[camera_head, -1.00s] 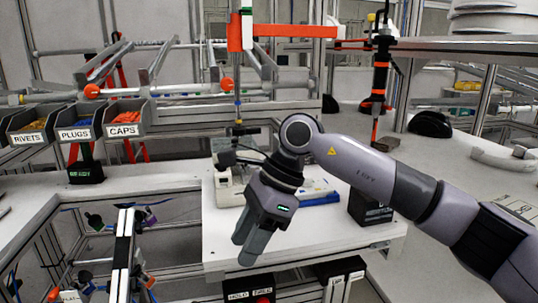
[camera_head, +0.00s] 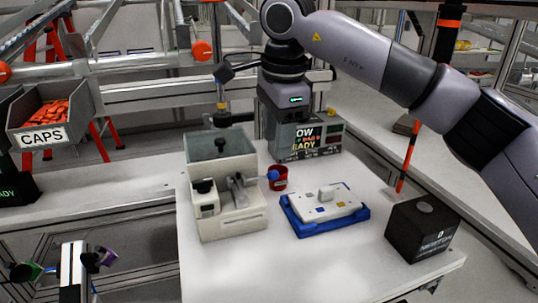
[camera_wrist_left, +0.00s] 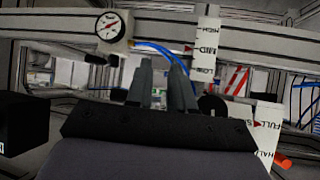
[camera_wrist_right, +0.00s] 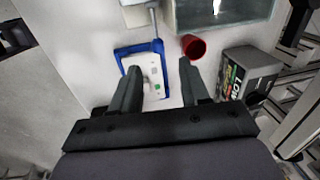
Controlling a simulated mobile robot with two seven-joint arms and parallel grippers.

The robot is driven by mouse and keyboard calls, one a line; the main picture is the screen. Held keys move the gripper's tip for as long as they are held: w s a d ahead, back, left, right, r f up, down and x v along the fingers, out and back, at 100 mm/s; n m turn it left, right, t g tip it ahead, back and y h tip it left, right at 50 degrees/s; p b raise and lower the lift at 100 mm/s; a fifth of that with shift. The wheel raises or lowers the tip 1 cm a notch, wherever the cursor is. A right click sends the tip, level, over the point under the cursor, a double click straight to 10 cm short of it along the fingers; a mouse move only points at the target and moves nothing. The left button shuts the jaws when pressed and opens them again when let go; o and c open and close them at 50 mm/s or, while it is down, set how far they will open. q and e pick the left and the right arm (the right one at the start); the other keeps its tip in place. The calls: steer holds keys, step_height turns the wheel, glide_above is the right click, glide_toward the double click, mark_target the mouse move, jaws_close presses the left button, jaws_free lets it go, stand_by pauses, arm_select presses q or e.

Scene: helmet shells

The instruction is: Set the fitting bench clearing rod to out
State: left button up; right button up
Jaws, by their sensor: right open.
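The fitting bench (camera_head: 340,265) is a white table in the head view. On it stands a pale box-shaped fixture (camera_head: 232,222) with an open grey bin at its back. A short rod with a blue ball knob (camera_head: 272,175) sticks out of its right side, probably the clearing rod. In the right wrist view a grey rod (camera_wrist_right: 154,22) shows at the top. My right gripper (camera_wrist_right: 159,68) is open and empty, pointing down above the bench; its fingers are largely hidden in the head view. My left gripper (camera_wrist_left: 161,72) is away from the bench, its fingers partly apart and empty.
A red cup (camera_head: 278,180) is close to the knob. A white device on a blue tray (camera_head: 324,207), a black box (camera_head: 422,230) and a lettered grey box (camera_head: 308,138) share the bench. A caps bin (camera_head: 45,118) hangs at left. The bench front is clear.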

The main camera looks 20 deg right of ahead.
mark_target(275, 171)
steer(key=shift+w+f+p, duration=0.15)
steer(key=shift+w+f, duration=0.05)
steer(key=shift+f, duration=1.5)
steer(key=shift+w+f+p, duration=0.15)
steer(key=shift+f, duration=1.55)
steer(key=shift+c, duration=0.4)
